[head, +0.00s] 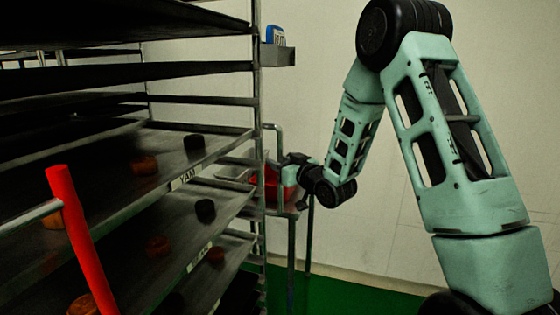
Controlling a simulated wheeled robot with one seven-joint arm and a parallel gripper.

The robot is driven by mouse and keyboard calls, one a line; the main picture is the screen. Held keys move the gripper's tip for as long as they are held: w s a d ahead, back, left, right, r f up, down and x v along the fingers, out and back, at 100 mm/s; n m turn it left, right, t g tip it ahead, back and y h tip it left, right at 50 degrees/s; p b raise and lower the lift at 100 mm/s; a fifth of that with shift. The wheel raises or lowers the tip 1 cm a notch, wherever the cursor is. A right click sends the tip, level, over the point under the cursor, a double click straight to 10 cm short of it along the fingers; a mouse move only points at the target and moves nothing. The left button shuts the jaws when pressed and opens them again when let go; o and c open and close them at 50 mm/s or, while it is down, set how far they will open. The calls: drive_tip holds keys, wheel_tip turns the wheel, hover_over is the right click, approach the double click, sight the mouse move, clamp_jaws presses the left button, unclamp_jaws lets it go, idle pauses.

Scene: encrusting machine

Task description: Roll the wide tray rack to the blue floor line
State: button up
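A tall metal tray rack (258,120) fills the left side of the head view, with several dark shelves holding small round brown and black pieces. I take it to be the wide tray rack, though its full width is cut off. A red upright handle (80,240) on a metal arm stands at its near left. My gripper (288,167) is at the far end of my green arm, just right of the rack's right post. It is small and dark there, and I cannot tell whether its fingers are open or touch anything. No blue floor line is in view.
Behind my gripper, a metal frame (291,240) with a red object (271,182) stands beside the rack. A small blue-and-white item (275,36) sits in a holder on the rack's post. Green floor (345,294) shows clear below, with a pale wall (320,110) behind.

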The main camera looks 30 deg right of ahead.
drive_tip(key=shift+c, duration=0.3)
clamp_jaws()
drive_tip(key=shift+w+a+b, duration=0.4)
drive_tip(key=shift+w+a, duration=0.45)
drive_tip(key=shift+w, duration=0.25)
drive_tip(key=shift+w+a+b, duration=0.35)
drive_tip(key=shift+w+a, duration=0.5)
drive_tip(key=shift+w, duration=0.2)
drive_tip(key=shift+f, duration=0.1)
drive_tip(key=shift+s, duration=0.1)
drive_tip(key=shift+o, duration=0.3)
unclamp_jaws()
drive_tip(key=shift+s+d, duration=0.15)
drive_tip(key=b, duration=1.4)
approach(264, 160)
drive_tip(key=s, duration=0.7)
drive_tip(key=shift+s+d, duration=0.2)
drive_tip(key=shift+s, duration=0.1)
